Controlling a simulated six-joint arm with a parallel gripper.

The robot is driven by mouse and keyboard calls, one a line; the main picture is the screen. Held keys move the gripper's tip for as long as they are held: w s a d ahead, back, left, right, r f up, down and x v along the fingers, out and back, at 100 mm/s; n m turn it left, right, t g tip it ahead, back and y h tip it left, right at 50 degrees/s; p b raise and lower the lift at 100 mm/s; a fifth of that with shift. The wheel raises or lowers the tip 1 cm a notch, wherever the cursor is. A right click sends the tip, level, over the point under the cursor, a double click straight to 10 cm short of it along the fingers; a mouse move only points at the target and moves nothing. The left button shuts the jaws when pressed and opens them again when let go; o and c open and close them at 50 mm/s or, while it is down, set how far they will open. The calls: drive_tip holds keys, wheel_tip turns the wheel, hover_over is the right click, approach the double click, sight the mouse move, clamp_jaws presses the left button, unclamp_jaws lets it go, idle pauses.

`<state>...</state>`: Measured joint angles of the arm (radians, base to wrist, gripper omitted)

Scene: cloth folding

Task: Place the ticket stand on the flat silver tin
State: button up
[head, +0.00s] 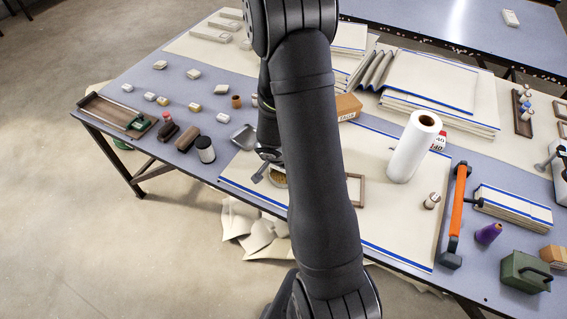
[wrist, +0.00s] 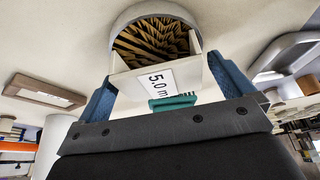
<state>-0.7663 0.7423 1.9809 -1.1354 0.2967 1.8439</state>
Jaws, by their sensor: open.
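The ticket stand, a pale upright plate with a "5.0 m" card (wrist: 160,79) and a teal piece at its base, is in the wrist view. My gripper (wrist: 162,72) is open, with its blue fingers on either side of the stand; whether they touch it is unclear. Close behind the stand is a round silver-rimmed container (wrist: 127,20) with ridged golden contents. A shallow silver tin-like piece (head: 243,138) lies left of my arm in the head view, and a silver rim also shows at right in the wrist view (wrist: 272,63). My arm hides much of the stand in the head view.
A white paper roll (head: 412,150) stands right of my arm. A wooden frame (wrist: 45,94) lies left in the wrist view. A black-and-white spool (head: 205,149) and brown brushes sit left of the silver piece. A cardboard box (head: 348,106) lies behind my arm.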

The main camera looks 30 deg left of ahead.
drive_tip(key=v, duration=1.2)
idle(0.6)
drive_tip(key=x, duration=1.2)
drive_tip(key=shift+r, duration=0.1)
drive_tip(key=shift+r, duration=0.1)
